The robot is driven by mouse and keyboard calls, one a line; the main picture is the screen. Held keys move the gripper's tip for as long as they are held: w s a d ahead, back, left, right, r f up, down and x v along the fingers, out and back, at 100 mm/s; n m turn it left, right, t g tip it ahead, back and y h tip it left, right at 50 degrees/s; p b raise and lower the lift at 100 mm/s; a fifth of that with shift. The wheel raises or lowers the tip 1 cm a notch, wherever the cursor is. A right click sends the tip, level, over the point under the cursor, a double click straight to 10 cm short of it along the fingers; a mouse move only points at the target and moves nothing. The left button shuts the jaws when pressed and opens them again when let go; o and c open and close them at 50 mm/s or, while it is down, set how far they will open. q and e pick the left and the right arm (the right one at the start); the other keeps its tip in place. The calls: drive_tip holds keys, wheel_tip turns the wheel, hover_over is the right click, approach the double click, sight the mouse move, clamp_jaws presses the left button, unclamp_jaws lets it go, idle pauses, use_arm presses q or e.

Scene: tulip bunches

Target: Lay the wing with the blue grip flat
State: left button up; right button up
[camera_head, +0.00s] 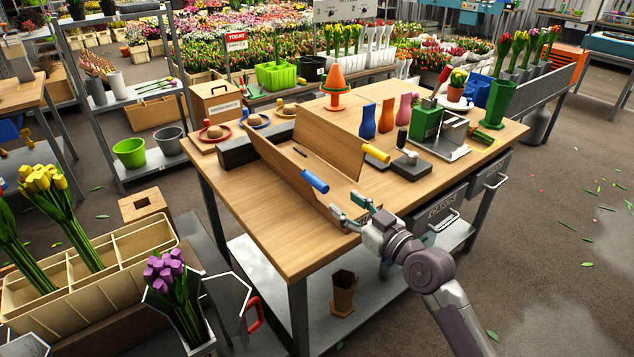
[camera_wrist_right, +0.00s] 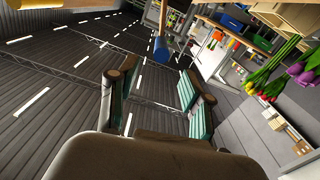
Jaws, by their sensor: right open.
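The wing with the blue grip is a wooden board (camera_head: 283,168), raised and tilted on the workbench. The two wings form a trough. My right gripper (camera_head: 352,211) is open and empty, just right of and below the blue grip, apart from it. Its teal-padded fingers (camera_wrist_right: 157,97) are spread in the wrist view. My left gripper is not in view.
A dark block (camera_head: 236,151) lies along the trough's left side. Vases (camera_head: 368,122), a green box (camera_head: 427,119) and a grey block with a black knob (camera_head: 411,166) stand to the right. The workbench's front left top (camera_head: 262,228) is clear.

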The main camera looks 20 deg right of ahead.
sight(316, 182)
drive_tip(key=x, duration=1.1)
drive_tip(key=shift+w+a+f+p, duration=0.1)
drive_tip(key=shift+a+p, duration=0.05)
drive_tip(key=shift+p, duration=0.15)
clamp_jaws()
